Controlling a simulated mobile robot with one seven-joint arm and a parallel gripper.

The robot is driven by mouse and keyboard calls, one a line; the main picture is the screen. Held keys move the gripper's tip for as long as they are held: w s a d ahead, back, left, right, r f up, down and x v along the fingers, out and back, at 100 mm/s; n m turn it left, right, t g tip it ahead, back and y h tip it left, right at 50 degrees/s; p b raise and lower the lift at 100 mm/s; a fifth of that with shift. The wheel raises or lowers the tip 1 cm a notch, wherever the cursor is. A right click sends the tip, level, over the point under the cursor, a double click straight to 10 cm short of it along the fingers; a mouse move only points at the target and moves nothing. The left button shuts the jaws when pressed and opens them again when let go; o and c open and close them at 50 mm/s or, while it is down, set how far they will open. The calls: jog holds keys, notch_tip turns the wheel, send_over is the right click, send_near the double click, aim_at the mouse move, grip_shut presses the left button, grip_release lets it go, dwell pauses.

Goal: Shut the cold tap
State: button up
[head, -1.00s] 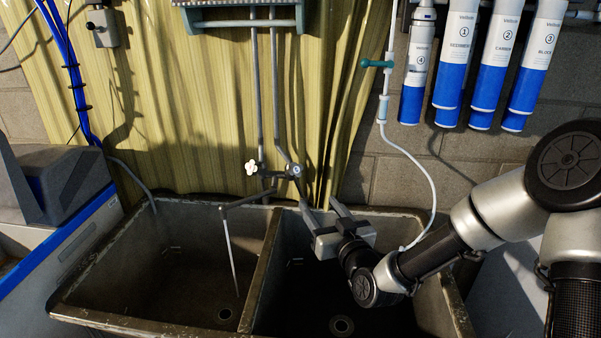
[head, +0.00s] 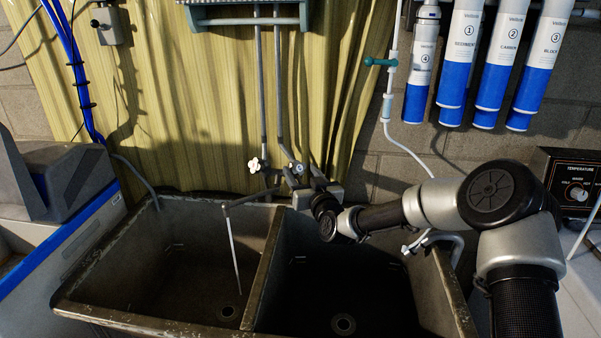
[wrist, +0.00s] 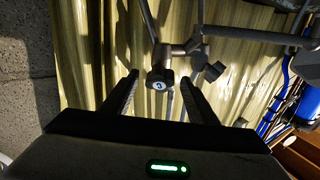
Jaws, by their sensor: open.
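The cold tap (head: 297,168) is the right-hand knob of the wall mixer above the twin sink. In the wrist view its round end (wrist: 160,84) carries a letter that looks like a C. My gripper (head: 304,175) is open, with its fingers pointing at the tap. In the wrist view the knob shows between my two fingertips (wrist: 160,77), with a gap visible on both sides.
The twin sink (head: 262,270) lies below, with a divider between its basins. Filter cartridges (head: 462,70) and a white hose (head: 405,150) with a teal valve (head: 380,62) are at the right. A control panel (head: 575,187) stands at far right. A yellow curtain hangs behind the taps.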

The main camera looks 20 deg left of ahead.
jog(key=shift+w+a, duration=0.3)
jog(key=shift+c, duration=0.4)
jog(key=c, duration=1)
jog(key=shift+s+a+f+m+t+h+b, duration=0.15)
jog(key=shift+m+t+h+b, duration=0.2)
jog(key=shift+m+b, duration=0.8)
jog(key=shift+r+m+h+b, duration=0.2)
jog(key=shift+m+h+b, duration=0.2)
jog(key=shift+m+h, duration=0.6)
jog(key=o, duration=1.1)
jog(key=shift+y, duration=0.35)
jog(key=v, duration=1.7)
jog(key=shift+s+f, duration=0.15)
jog(key=shift+s, duration=0.05)
